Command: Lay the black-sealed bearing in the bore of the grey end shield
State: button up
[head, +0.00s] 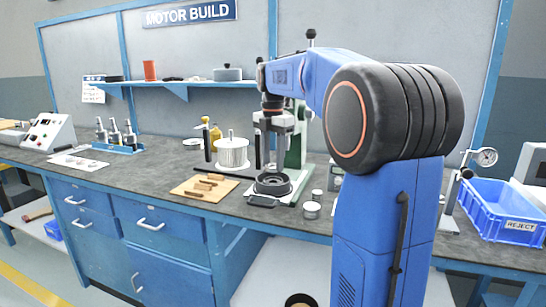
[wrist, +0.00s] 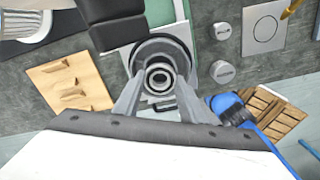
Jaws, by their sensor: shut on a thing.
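The bearing (wrist: 159,78) shows in the wrist view as a small ring with a dark band and a pale metal edge, between the fingertips of my gripper (wrist: 160,84). My gripper is shut on it. The end shield (wrist: 148,48) is a larger dark grey round part just beyond the bearing, partly covered by the fingers. In the head view the end shield (head: 272,188) lies on the base of a bench press, and my gripper (head: 271,166) points down right above it. The bearing cannot be made out there, and whether it touches the bore cannot be told.
A wooden board with small blocks (head: 205,187) lies left of the end shield, with a white finned cylinder (head: 232,153) behind it. Small metal cylinders (head: 312,209) stand close on the right. The green press column (head: 297,150) rises behind. A blue reject bin (head: 500,212) is far right.

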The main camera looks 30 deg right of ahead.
jog(key=shift+f, duration=1.7)
jog(key=shift+f, duration=0.3)
dwell(0.3)
jog(key=o, duration=1.2)
notch_tip(320, 180, up, 17)
jog(key=shift+r, duration=0.2)
